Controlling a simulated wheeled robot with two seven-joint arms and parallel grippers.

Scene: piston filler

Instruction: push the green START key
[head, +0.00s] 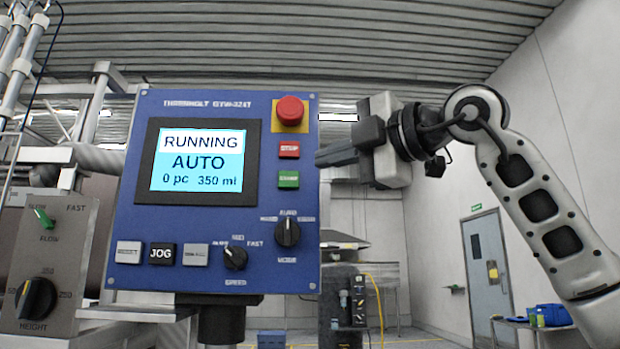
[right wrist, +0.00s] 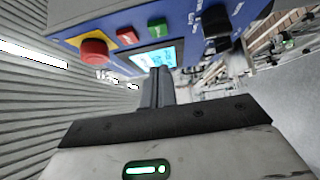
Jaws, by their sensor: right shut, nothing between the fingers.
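The green START key (head: 288,180) is on the right part of the blue control panel (head: 220,270), below the red STOP key (head: 289,149). The screen (head: 196,161) reads RUNNING, AUTO, 0 pc, 350 ml. My right gripper (head: 318,158) is shut and empty, its tips at the panel's right edge, just right of the two keys. In the head view the tips look apart from the green key. In the right wrist view the green key (right wrist: 158,27) shows beyond and above the shut fingers (right wrist: 160,75). My left gripper is not in view.
A red mushroom button (head: 290,110) on a yellow plate sits above the keys. A black mode knob (head: 287,232), a speed knob (head: 235,257) and a JOG key (head: 162,254) are lower on the panel. A grey box with a height knob (head: 36,298) stands at the left.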

